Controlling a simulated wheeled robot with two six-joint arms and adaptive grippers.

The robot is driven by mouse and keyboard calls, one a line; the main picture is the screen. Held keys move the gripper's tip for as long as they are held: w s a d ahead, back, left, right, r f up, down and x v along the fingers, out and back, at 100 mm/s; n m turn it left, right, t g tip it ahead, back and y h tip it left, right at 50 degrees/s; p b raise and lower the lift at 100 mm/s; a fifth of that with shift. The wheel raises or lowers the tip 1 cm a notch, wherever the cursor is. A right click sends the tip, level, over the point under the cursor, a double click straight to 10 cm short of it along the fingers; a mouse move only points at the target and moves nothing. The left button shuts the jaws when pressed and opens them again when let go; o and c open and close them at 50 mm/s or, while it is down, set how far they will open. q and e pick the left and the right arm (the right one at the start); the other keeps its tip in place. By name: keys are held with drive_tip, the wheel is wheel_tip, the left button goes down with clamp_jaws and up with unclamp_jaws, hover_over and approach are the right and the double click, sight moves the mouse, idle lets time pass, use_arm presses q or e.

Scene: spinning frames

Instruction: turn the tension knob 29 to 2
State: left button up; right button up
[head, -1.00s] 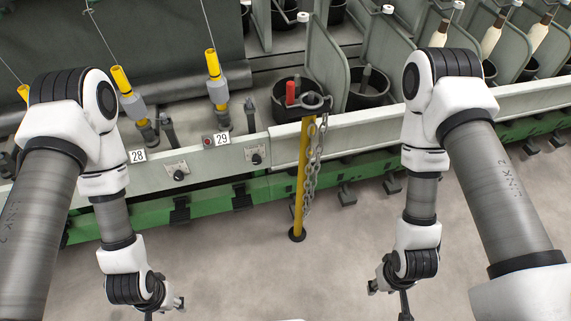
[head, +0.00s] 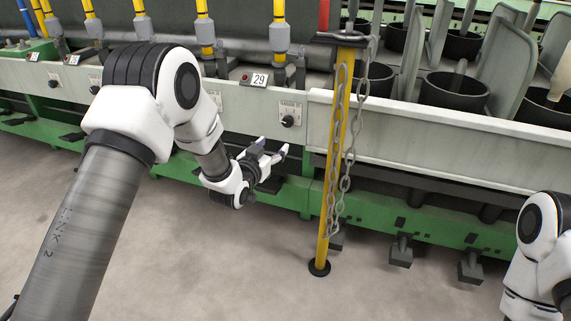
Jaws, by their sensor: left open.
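The tension knob 29 (head: 287,121) is a small black knob on a pale scale plate, set in the light front rail. The label 29 (head: 259,80) is above it to the left. The knob's pointer setting is too small to read. My left gripper (head: 277,149) is open and empty, below and slightly left of the knob, apart from it. My right arm shows only in part at the lower right edge, and its gripper is out of view.
A yellow post (head: 336,170) with a hanging chain (head: 350,165) stands just right of the knob. A green lower rail (head: 400,215) runs along the frame. Black cans (head: 455,92) stand behind the rail at right. The floor (head: 240,270) in front is clear.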

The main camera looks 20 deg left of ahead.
sight(286, 123)
use_arm(q)
drive_tip(key=shift+t, duration=0.6)
drive_tip(key=w+b, duration=0.1)
drive_tip(key=w, duration=0.2)
drive_tip(key=w+r+b, duration=0.1)
drive_tip(key=w, duration=0.1)
drive_tip(key=w+d+b, duration=0.1)
drive_tip(key=w, duration=0.2)
drive_tip(key=shift+w+r, duration=0.3)
drive_tip(key=shift+r, duration=0.05)
drive_tip(key=shift+w+r, duration=0.1)
drive_tip(key=shift+w, duration=0.25)
clamp_jaws()
use_arm(e)
wheel_tip(286, 123, down, 5)
drive_tip(key=shift+f, duration=0.15)
